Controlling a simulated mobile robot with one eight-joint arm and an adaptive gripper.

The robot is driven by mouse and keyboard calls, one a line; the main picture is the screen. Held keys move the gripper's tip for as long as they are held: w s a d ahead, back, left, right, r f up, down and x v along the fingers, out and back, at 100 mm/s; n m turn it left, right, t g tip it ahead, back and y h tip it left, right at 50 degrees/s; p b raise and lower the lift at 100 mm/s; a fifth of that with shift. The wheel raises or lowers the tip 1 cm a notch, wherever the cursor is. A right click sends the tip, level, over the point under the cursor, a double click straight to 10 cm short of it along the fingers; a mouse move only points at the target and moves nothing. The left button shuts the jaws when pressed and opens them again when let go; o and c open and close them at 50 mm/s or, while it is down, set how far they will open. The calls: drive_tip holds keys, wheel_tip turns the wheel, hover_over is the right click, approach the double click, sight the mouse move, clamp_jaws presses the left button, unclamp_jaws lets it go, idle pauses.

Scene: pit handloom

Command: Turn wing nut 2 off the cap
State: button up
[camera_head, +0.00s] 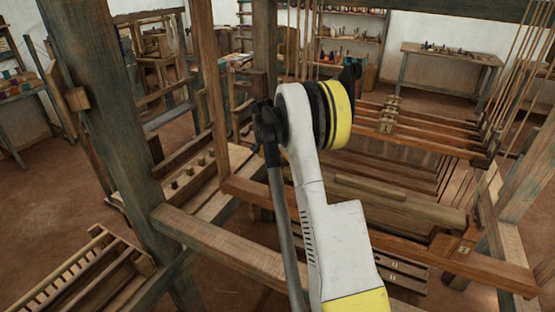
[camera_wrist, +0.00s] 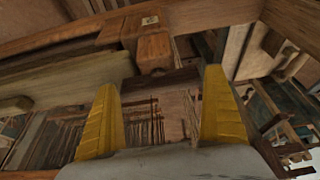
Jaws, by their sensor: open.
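In the wrist view, my gripper (camera_wrist: 160,80) shows two yellow fingers spread wide with nothing between them. A wooden block (camera_wrist: 153,50) stands out from a reddish-brown beam beyond the fingertips, a little above the gap. A small pale plate (camera_wrist: 150,20) sits on the beam above that block. I cannot make out a wing nut or tell which part is the cap in either view. In the head view, my white and yellow arm crosses the middle of the loom, and my fingers cannot be made out there.
A thick pale wooden roller (camera_head: 400,202) lies across the loom right of my arm. A plate-marked wooden block (camera_head: 463,249) is at its right end. A heavy post (camera_head: 105,120) stands at left. Cords (camera_head: 510,75) hang at right. A bench (camera_head: 450,60) stands at the back wall.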

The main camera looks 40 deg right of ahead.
drive_tip(key=c, duration=0.9)
drive_tip(key=n+t, duration=0.1)
drive_tip(key=n, duration=0.1)
drive_tip(key=n+b, duration=0.1)
drive_tip(key=n, duration=0.1)
drive_tip(key=shift+n+t+y+b, duration=0.3)
drive_tip(key=shift+t+y, duration=0.1)
drive_tip(key=n+y+b, duration=0.1)
drive_tip(key=n, duration=0.3)
drive_tip(key=shift+d+n+t, duration=0.1)
drive_tip(key=shift+n+t, duration=0.2)
drive_tip(key=shift+t, duration=0.1)
drive_tip(key=n+y, duration=0.2)
drive_tip(key=n, duration=0.2)
drive_tip(key=shift+n, duration=0.3)
drive_tip(key=shift+n+y, duration=1)
drive_tip(key=shift+n, duration=1.1)
drive_tip(key=o, duration=0.9)
